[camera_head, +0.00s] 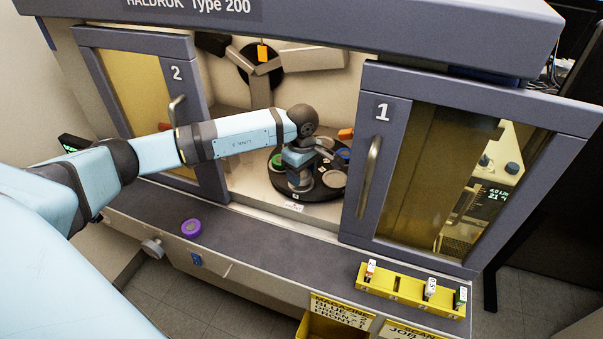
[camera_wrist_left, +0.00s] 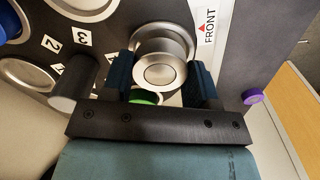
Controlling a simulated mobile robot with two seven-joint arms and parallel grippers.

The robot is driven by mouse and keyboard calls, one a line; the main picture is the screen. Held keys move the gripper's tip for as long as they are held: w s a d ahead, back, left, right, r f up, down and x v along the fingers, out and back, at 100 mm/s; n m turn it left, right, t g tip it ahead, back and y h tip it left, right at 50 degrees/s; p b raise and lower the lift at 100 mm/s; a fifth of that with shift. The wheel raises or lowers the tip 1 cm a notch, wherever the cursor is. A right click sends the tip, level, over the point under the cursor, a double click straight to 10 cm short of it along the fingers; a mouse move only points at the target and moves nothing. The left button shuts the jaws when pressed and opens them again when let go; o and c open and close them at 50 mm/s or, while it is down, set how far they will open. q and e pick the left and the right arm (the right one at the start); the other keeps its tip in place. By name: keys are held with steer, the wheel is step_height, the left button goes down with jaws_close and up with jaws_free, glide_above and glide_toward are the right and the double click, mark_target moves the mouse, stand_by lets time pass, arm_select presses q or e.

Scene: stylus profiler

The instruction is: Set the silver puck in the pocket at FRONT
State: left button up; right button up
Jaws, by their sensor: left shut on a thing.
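My left gripper (camera_head: 297,184) reaches through the machine's opening and is low over the front of the dark round turntable (camera_head: 318,193). In the left wrist view its two dark fingers are shut on the silver puck (camera_wrist_left: 160,73). The puck is over or in a round silver pocket (camera_wrist_left: 163,33) beside the white FRONT label (camera_wrist_left: 207,27); I cannot tell whether it is seated. The FRONT label also shows in the head view (camera_head: 294,207). The gripper hides the puck in the head view. My right gripper is not in view.
A green puck (camera_head: 277,161) and a blue puck (camera_head: 343,155) sit on the turntable. Door 2 (camera_head: 183,95) and door 1 (camera_head: 405,150) flank the opening. A purple puck (camera_head: 191,228) lies on the front ledge. A yellow rack (camera_head: 410,296) stands at the ledge's right.

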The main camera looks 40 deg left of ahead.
arm_select(q)
steer(key=o, duration=0.6)
steer(key=c, duration=0.6)
steer(key=shift+a+f, duration=0.1)
steer(key=shift+a, duration=0.05)
steer(key=o, duration=1.4)
steer(key=shift+c, duration=0.6)
